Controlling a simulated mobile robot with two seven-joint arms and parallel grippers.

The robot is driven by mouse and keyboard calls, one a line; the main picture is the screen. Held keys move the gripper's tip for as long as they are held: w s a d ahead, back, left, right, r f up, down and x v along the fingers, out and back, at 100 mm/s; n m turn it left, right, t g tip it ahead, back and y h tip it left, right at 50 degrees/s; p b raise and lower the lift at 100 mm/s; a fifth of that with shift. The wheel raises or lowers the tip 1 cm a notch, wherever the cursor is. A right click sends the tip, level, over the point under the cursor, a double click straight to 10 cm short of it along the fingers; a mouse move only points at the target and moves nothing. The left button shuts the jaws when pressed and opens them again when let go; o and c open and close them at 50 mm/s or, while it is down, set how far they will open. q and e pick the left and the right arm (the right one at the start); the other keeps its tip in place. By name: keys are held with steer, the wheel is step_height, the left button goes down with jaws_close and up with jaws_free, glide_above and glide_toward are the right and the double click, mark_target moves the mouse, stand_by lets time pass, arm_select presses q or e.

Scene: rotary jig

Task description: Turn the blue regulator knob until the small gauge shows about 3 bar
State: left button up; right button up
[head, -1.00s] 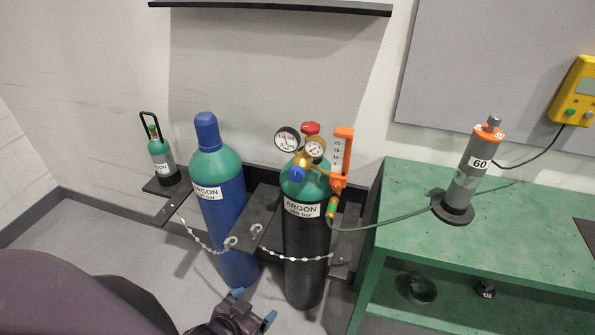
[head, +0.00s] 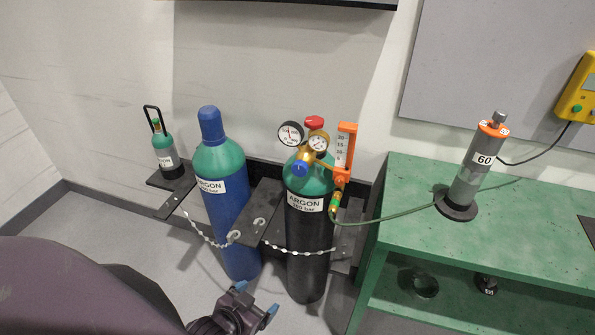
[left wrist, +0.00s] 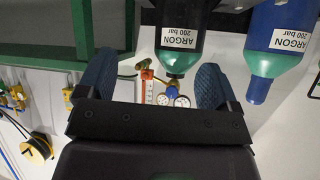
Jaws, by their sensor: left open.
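The blue regulator knob (head: 299,169) sits at the front of the brass regulator on the black argon cylinder (head: 306,255) with the green shoulder. The small gauge (head: 319,142) is just above it to the right; its needle is too small to read. A larger gauge (head: 291,134) is at its left. My left gripper (head: 257,298) is open and empty, low in front of the cylinders and well below the knob. In the left wrist view the scene is upside down; the open fingers (left wrist: 154,70) frame the regulator and its blue knob (left wrist: 172,93), apart from them.
An orange flowmeter (head: 343,150) and a red knob (head: 316,122) crowd the regulator. A blue argon cylinder (head: 223,215) stands to the left, held by chains. A green bench (head: 420,190) stands to the right, with a hose crossing to a grey tube (head: 475,165).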

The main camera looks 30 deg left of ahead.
arm_select(q)
steer(key=shift+w+r, duration=0.15)
steer(key=shift+w, duration=0.15)
steer(key=shift+c, duration=1.2)
steer(key=n+t+y+b, duration=0.4)
steer(key=n+t+b, duration=0.2)
glide_toward(299, 172)
steer(key=x, duration=1)
steer(key=c, duration=0.9)
